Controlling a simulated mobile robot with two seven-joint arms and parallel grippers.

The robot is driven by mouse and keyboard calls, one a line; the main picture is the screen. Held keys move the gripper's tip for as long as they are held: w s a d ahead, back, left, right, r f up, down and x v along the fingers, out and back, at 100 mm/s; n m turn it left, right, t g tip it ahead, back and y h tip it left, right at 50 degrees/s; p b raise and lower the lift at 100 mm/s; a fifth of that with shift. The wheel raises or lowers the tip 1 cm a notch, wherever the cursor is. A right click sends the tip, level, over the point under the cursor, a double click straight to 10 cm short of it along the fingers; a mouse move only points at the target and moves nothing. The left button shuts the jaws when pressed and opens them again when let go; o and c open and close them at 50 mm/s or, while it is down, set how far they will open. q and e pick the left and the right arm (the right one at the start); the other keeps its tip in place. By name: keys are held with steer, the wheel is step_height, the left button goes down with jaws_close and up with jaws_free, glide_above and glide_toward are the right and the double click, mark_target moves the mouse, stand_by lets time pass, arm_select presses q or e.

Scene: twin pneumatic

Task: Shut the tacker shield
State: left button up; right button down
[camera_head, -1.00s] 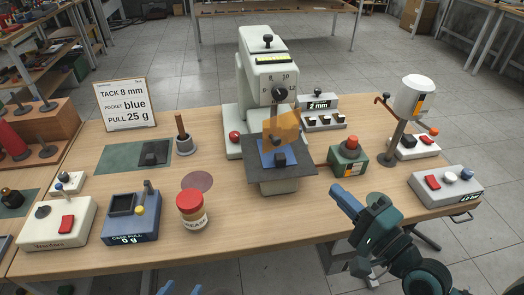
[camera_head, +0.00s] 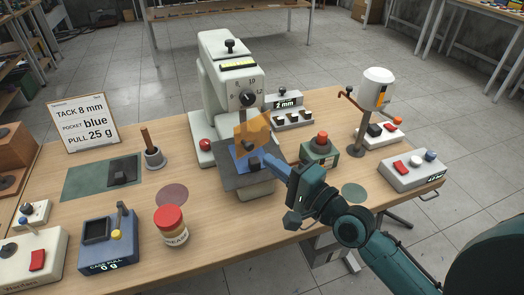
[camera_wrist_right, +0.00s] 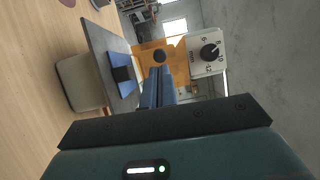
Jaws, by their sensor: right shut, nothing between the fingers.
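The tacker (camera_head: 225,85) is a tall cream machine with a dial on its head. Its shield (camera_head: 254,132) is a translucent orange panel below the head, above the blue pad (camera_head: 243,158) on the dark work plate (camera_head: 232,178). In the right wrist view the shield (camera_wrist_right: 172,54) has a dark round knob (camera_wrist_right: 159,56). My right gripper (camera_head: 268,154) is shut and empty, its blue fingers pointing at the shield from the right, close to it. In the wrist view the fingertips (camera_wrist_right: 158,72) are just by the knob; contact cannot be told. My left gripper is out of view.
A green box with a red button (camera_head: 320,150) stands just right of my right gripper. A white canister on a stand (camera_head: 378,88) is farther right. A red-lidded jar (camera_head: 171,226) stands at the front. The table's front right is fairly clear.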

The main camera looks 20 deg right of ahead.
mark_target(236, 145)
steer(key=shift+x, duration=1.85)
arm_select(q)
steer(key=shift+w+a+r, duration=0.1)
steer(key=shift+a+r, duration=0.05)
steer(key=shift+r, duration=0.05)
arm_select(e)
steer(key=shift+w+a+r+p, duration=0.15)
steer(key=shift+a+p, duration=0.05)
steer(key=shift+p, duration=0.3)
steer(key=w+a+p, duration=0.2)
steer(key=shift+w+a, duration=0.15)
steer(key=shift+a, duration=0.2)
steer(key=shift+w+a, duration=0.1)
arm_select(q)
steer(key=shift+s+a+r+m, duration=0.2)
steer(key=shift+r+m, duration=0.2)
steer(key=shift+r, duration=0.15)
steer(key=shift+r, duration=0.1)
